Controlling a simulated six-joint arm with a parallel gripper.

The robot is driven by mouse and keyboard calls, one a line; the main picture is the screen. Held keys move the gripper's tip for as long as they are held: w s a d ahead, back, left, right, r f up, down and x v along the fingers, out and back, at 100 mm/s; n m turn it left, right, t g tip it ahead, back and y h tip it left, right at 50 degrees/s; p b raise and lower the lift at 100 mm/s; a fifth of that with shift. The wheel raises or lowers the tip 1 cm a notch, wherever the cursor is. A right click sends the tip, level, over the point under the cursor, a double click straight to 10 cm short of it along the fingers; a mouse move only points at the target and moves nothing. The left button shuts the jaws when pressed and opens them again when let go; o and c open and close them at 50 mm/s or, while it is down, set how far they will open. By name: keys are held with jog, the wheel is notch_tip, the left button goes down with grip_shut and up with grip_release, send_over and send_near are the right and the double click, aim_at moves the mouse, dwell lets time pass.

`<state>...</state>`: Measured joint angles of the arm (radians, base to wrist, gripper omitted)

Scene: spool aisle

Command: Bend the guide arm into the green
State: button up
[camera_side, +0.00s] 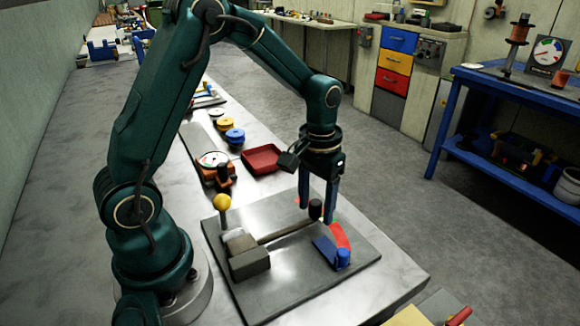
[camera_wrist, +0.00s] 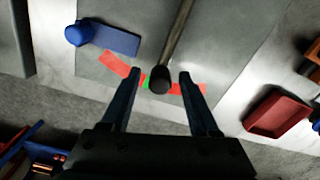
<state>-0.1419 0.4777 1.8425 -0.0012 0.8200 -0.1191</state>
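The guide arm (camera_side: 285,233) is a thin rod running from a grey block on the plate to a black end knob (camera_side: 315,208). The wrist view shows the rod (camera_wrist: 180,32) and its knob (camera_wrist: 160,82) from above. The knob lies over a curved red band (camera_wrist: 118,66), and a sliver of green (camera_wrist: 146,83) shows at the knob's left; the rest of the green is hidden. My gripper (camera_wrist: 159,77) is open, with one finger on each side of the knob and visible gaps to both. In the side view my gripper (camera_side: 317,211) points down around the knob.
A blue piece with a round knob (camera_side: 325,248) sits on the grey plate (camera_side: 275,296) beside the band. A yellow-topped post (camera_side: 222,202) stands near the block. A red tray (camera_side: 262,159), dial and spools line the bench behind.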

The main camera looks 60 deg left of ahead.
jog(key=shift+r, duration=0.1)
jog(key=shift+r, duration=2.5)
jog(key=shift+r, duration=0.15)
jog(key=s+d+r+m+t, duration=0.2)
jog(key=s+d+r+t, duration=0.25)
jog(key=s+r, duration=0.45)
jog(key=shift+m+t, duration=0.5)
jog(key=shift+t, duration=0.05)
jog(key=s, duration=0.1)
jog(key=s+f, duration=0.2)
jog(key=shift+s+a+f, duration=0.25)
jog(key=shift+s, duration=0.15)
